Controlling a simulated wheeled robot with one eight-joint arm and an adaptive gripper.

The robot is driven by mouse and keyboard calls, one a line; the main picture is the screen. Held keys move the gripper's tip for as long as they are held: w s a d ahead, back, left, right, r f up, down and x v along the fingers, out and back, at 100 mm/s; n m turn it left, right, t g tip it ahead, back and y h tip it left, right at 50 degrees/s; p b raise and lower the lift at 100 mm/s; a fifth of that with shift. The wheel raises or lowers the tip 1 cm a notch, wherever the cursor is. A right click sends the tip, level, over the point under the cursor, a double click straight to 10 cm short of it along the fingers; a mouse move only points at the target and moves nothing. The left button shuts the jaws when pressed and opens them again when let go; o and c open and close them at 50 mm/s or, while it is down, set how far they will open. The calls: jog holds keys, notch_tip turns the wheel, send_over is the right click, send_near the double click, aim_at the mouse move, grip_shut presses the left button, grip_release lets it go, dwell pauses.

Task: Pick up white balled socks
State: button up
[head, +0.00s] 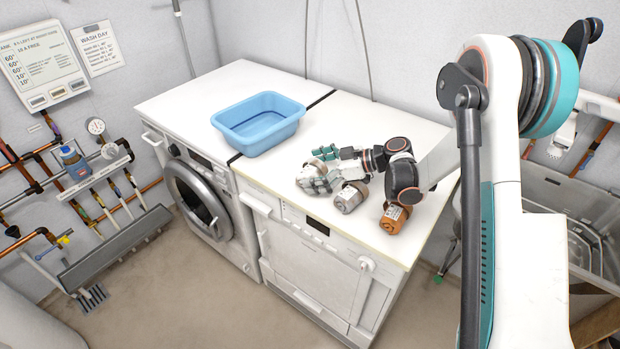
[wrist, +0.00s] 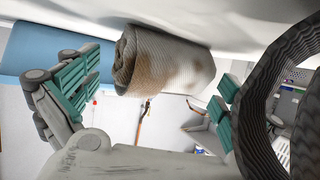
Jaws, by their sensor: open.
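A rolled whitish bundle with brown patches, which looks like the white balled socks (wrist: 165,62), lies on the white top in the wrist view. A similar pale bundle (head: 350,197) shows in the head view beside my gripper (head: 319,168). In the wrist view my gripper (wrist: 150,100) is open, with one teal-padded finger on each side of the bundle and visible gaps. I cannot tell how deep the bundle sits between the fingers. Its far side is hidden.
A blue basin (head: 258,124) stands on the machine tops, left of my gripper. A brown-orange cylinder-like thing (head: 393,220) is close on the right, near the front edge of the white top (head: 420,135). The top's far left is clear.

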jog(key=shift+w+a+f, duration=0.1)
jog(key=shift+a+f, duration=0.05)
jog(key=shift+a, duration=0.25)
jog(key=c, duration=1)
jog(key=shift+o, duration=0.2)
